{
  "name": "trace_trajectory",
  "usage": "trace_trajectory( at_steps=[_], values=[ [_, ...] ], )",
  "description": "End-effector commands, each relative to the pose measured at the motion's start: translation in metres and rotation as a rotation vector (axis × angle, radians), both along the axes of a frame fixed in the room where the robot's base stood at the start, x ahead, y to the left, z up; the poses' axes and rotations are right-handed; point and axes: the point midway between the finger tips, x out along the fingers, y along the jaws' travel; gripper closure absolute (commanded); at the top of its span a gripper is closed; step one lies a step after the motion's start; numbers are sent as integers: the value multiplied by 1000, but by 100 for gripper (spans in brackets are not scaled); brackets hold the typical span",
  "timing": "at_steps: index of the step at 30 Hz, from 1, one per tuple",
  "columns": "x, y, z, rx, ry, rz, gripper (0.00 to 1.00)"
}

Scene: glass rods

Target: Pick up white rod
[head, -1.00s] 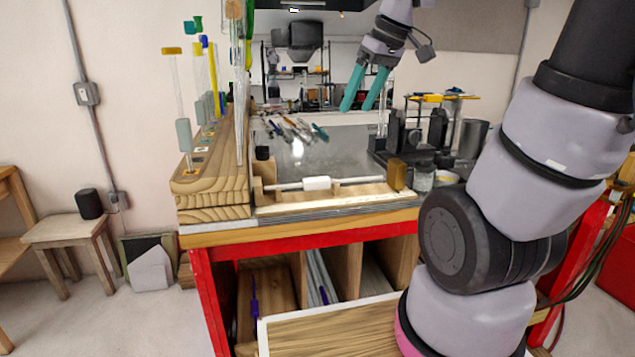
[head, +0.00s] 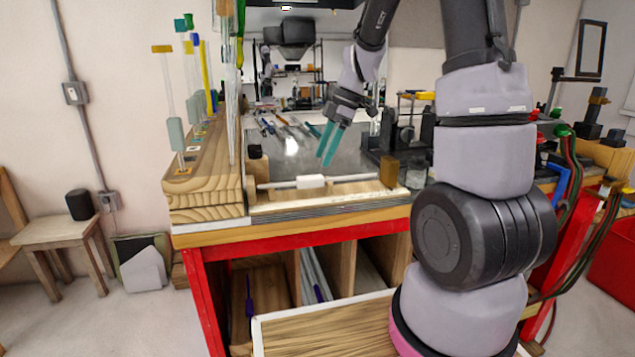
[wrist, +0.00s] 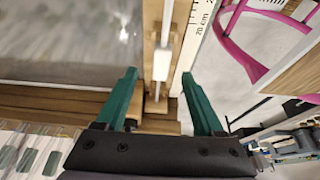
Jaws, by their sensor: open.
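The white rod (head: 311,182) lies level across a low wooden holder (head: 330,201) at the front of the bench, with a thick white sleeve around its middle. In the wrist view the rod (wrist: 161,64) runs up the picture, between the fingertips. My gripper (head: 327,161) has teal fingers that point down above and slightly behind the rod. It is open and empty, and its spread fingers (wrist: 159,76) also show in the wrist view. The fingers appear apart from the rod; the exact height gap is hard to tell.
A wooden rack (head: 208,190) with tall upright rods stands left of the holder. A small wooden block (head: 389,171) stands at the holder's right end, with dark metal equipment (head: 383,150) behind it. Several thin tools (head: 285,121) lie farther back on the grey bench top.

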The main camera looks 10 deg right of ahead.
Motion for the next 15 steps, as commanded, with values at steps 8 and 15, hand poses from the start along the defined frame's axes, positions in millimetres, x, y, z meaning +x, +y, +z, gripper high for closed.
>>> trace_trajectory(
  at_steps=[8,15],
  values=[
    [-3,6,-29,-1,4,-1,30],
    [-3,15,-54,-1,1,-1,30]
  ],
)
